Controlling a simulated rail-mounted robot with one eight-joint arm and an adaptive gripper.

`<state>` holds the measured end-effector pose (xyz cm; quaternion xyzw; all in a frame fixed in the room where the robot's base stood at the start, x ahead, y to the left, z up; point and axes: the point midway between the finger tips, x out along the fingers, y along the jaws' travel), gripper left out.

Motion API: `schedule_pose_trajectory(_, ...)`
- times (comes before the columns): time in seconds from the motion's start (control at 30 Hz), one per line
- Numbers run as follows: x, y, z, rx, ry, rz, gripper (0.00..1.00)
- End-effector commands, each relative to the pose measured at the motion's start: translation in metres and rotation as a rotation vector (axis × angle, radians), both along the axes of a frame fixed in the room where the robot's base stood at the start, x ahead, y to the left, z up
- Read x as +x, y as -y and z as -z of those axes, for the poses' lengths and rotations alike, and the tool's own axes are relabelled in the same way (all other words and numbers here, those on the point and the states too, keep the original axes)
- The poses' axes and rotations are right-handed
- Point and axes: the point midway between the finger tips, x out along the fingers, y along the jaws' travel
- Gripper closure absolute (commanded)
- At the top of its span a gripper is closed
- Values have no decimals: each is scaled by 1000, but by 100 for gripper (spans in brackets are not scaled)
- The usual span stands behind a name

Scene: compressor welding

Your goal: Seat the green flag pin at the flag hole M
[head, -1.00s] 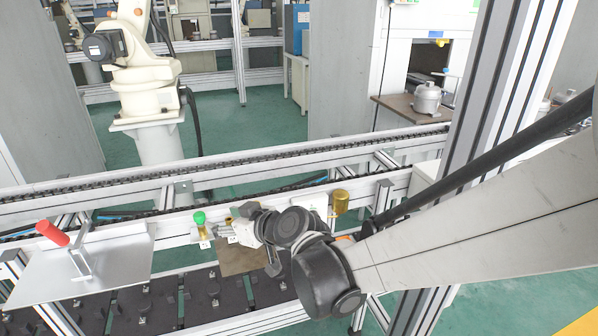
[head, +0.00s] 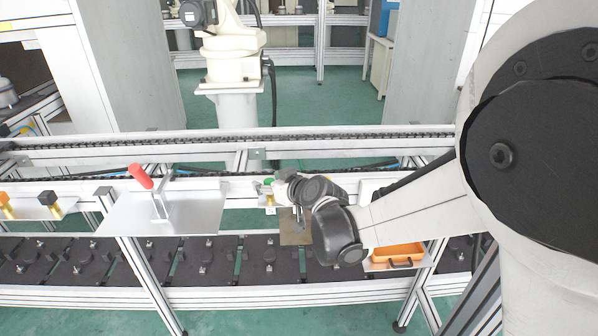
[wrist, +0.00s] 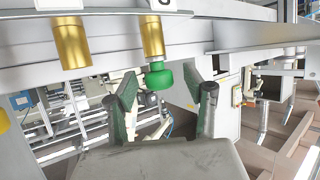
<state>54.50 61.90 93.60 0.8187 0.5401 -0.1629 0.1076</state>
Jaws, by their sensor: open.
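The green flag pin's round green head (wrist: 158,76) shows in the wrist view, which looks turned over. It sits against a brass cylinder (wrist: 152,36) beside a label that seems to read S. My gripper (wrist: 164,84) is open, with one finger on each side of the green head. I see no clear contact with either finger. In the head view the green head (head: 268,182) is partly hidden by my gripper (head: 262,188), which reaches it from the right. I cannot make out flag hole M.
Another brass cylinder (wrist: 71,42) stands beside the pin's one in the wrist view. An orange tray (head: 398,254) is at lower right.

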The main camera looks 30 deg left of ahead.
Motion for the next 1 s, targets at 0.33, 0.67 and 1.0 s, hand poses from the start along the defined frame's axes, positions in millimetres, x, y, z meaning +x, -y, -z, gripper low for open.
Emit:
schedule_pose_trajectory(0.33, 0, -1, 0, 0, 0, 0, 62)
schedule_pose_trajectory(0.67, 0, -1, 0, 0, 0, 0, 100)
schedule_pose_trajectory(1.0, 0, -1, 0, 0, 0, 0, 100)
